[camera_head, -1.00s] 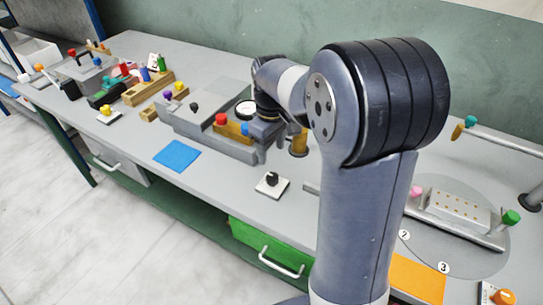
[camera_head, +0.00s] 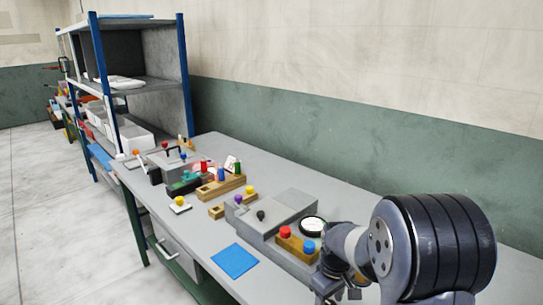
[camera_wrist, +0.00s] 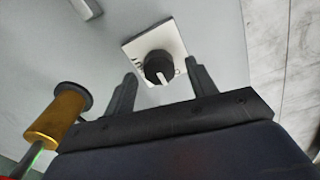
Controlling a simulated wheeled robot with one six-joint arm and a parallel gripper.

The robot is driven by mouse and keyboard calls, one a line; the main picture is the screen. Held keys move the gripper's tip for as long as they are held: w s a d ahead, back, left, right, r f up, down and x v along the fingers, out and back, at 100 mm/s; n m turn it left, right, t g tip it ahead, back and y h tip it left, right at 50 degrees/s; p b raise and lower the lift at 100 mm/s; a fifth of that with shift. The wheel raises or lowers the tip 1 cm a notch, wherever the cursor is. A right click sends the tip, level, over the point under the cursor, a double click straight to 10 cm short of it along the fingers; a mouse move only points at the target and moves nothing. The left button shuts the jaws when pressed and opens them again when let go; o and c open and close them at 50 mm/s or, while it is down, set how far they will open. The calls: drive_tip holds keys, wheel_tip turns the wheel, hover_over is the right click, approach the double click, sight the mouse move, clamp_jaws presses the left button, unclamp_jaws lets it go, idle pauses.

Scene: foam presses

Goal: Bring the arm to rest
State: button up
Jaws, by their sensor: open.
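My gripper (camera_wrist: 162,95) shows in the wrist view with its two dark fingers apart and nothing between them. Beyond the fingers, a black knob (camera_wrist: 159,68) on a white square plate (camera_wrist: 132,48) lies on the grey table; a gap between knob and fingers cannot be judged.
A brass cylinder (camera_wrist: 54,133) stands close left of my gripper in the wrist view. In the head view a wooden block with a red button (camera_head: 285,232) and a blue button (camera_head: 309,247) is beside my arm. A blue mat (camera_head: 234,262) lies near the table's front edge. Shelves (camera_head: 143,80) stand behind.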

drive_tip(key=shift+f, duration=0.6)
drive_tip(key=shift+m, duration=0.3)
